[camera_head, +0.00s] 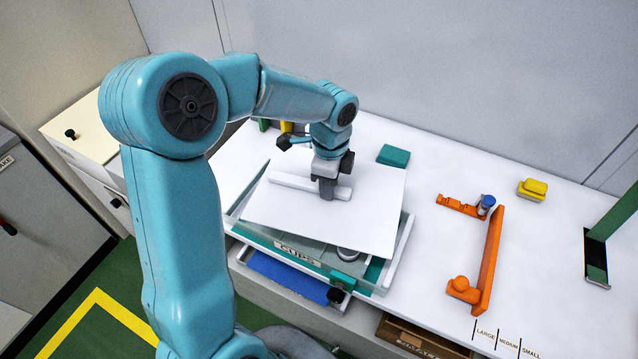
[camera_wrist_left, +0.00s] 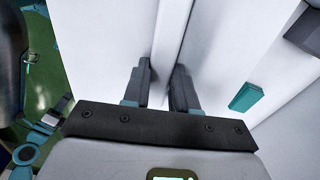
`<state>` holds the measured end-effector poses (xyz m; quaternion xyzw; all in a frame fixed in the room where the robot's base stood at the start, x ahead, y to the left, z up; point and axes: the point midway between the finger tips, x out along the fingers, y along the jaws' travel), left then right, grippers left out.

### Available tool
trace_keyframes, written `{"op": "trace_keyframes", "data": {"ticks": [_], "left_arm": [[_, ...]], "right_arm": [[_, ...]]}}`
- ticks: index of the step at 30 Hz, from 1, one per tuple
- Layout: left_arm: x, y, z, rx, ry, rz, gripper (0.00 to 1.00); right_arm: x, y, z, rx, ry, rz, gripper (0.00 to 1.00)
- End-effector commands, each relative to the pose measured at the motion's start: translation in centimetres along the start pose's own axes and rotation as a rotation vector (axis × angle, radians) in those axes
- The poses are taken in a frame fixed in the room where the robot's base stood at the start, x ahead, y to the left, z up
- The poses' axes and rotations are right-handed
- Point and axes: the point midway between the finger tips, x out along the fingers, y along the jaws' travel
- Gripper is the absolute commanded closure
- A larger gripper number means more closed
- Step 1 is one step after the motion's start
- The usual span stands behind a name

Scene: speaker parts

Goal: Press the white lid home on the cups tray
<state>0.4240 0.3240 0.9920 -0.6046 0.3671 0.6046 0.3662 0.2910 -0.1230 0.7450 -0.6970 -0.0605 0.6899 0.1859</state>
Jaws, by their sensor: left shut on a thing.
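The white lid (camera_head: 372,205) is a flat plate with a raised bar handle (camera_head: 290,182) across its top. My left gripper (camera_head: 327,193) is shut on this handle. In the left wrist view my left gripper (camera_wrist_left: 162,75) has one finger on each side of the handle (camera_wrist_left: 172,40). The cups tray (camera_head: 255,236) is teal-edged with a "CUPS" label at the front. The lid lies over it, askew to its rim, with its front edge apart from the tray's front. A round metallic piece (camera_head: 347,254) shows in that gap. The lid hides most of the inside.
A teal block (camera_head: 393,155) lies behind the lid. To the right are an orange bracket (camera_head: 490,255), a small blue-capped piece (camera_head: 486,203), a yellow block (camera_head: 532,189) and a green stand (camera_head: 608,235). The white counter is clear between these.

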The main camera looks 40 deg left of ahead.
Motion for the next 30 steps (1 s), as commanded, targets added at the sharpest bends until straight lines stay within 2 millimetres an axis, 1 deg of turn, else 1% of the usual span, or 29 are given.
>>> {"op": "trace_keyframes", "data": {"ticks": [1, 5, 9, 18, 23, 30], "left_arm": [[0.3, 0.1, 0.9, 0.051, -0.001, -0.001, 1.0], [0.6, 0.3, 1.9, 0.149, -0.003, -0.002, 1.0], [0.6, 0.4, 2.1, 0.176, -0.003, -0.002, 1.0], [0.6, 0.2, 2.2, 0.175, -0.003, -0.002, 1.0], [1.5, 0.3, 2.1, 0.174, -0.004, -0.001, 1.0], [3.8, 0.3, 2.2, 0.174, -0.004, 0.0, 1.0]], "right_arm": [[0.2, 0.1, 0.0, 0.0, 0.0, 0.0, 0.57], [0.3, 0.1, 0.0, -0.001, 0.0, 0.0, 0.57], [0.3, 0.1, 0.0, -0.001, 0.0, 0.0, 0.57], [0.1, 0.0, 0.0, -0.001, 0.0, 0.0, 0.57], [0.9, 0.3, 0.0, -0.001, 0.0, 0.0, 0.57], [2.5, 0.9, 0.0, -0.001, 0.0, 0.0, 0.57]]}}
